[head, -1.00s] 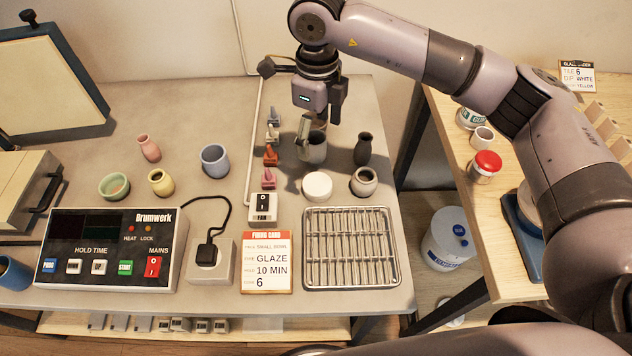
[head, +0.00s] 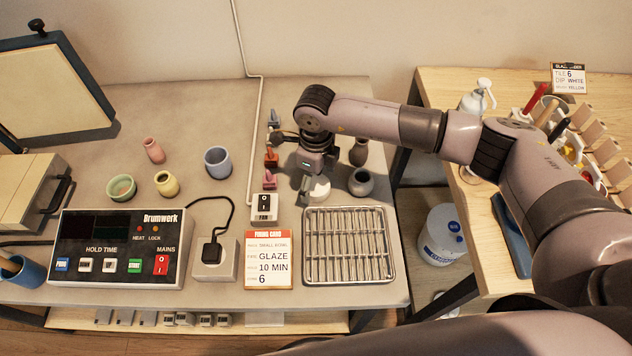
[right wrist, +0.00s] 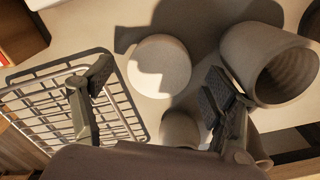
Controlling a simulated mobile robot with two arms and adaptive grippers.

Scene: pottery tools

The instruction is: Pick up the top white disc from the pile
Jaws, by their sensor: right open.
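The white disc (head: 321,190) at the top of the pile lies on the worktop behind the wire rack, partly hidden by my right gripper (head: 309,180) in the head view. In the right wrist view the round white disc (right wrist: 160,80) shows from above, with shadow across part of it. My right gripper (right wrist: 158,88) is open and empty, with one finger to each side of the disc in that view. I cannot tell its height above the disc, nor how many discs lie below. My left gripper is not in view.
The wire rack (head: 349,208) stands just in front. A grey round pot (head: 361,182) is close on the right, and a dark vase (head: 359,152) stands behind it. Small coloured clips (head: 271,158) and the fan switch (head: 264,207) are to the left.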

